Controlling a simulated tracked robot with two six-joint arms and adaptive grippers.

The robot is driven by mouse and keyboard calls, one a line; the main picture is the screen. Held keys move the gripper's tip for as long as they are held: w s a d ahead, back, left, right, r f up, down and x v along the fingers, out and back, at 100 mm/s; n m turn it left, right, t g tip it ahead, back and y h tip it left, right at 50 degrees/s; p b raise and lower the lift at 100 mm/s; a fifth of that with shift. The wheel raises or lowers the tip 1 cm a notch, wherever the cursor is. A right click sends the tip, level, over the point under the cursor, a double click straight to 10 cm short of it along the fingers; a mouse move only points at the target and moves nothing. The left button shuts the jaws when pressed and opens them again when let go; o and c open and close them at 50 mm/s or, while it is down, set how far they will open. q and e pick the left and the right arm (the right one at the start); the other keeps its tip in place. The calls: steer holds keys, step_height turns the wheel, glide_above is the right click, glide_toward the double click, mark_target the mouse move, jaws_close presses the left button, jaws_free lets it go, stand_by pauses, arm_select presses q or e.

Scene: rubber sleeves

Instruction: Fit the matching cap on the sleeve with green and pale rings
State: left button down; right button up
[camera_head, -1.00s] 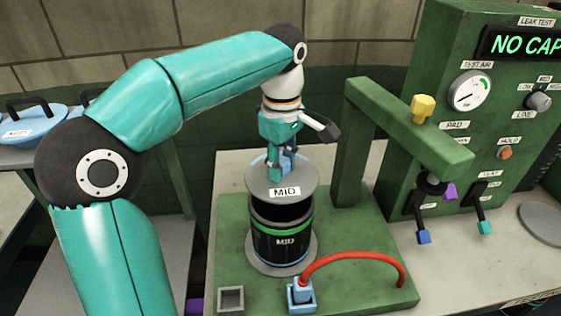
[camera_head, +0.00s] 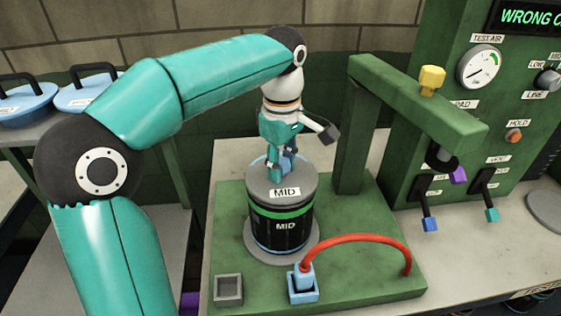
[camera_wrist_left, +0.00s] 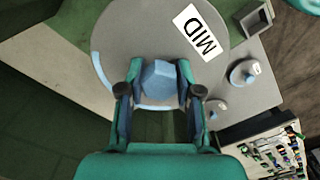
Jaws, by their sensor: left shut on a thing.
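The sleeve (camera_head: 285,238) is a black upright cylinder with a MID label, a green ring and thin pale lines. It stands on a grey round base (camera_head: 250,242) on the green fixture. A grey disc cap (camera_head: 262,183), also labelled MID, sits on the sleeve's top with no visible gap. My left gripper (camera_head: 284,165) is above the cap, shut on its blue knob. The left wrist view shows the knob (camera_wrist_left: 158,80) between both fingers and the cap (camera_wrist_left: 140,25) below. A pale blue rim shows past the cap's edge. My right gripper is not in view.
The green press arm (camera_head: 415,95) stands right of the sleeve. A red hose (camera_head: 350,238) curves from a blue fitting (camera_head: 303,284) in front. The tester's display (camera_head: 530,17) reads "WRONG C", cut off. Blue lidded pans (camera_head: 25,108) stand at the left.

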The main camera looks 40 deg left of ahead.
mark_target(282, 161)
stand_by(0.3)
arm_select(q)
steer(key=c, duration=0.7)
jaws_free()
step_height(282, 161, up, 10)
steer(key=shift+w+f, duration=0.1)
steer(key=shift+r, duration=0.95)
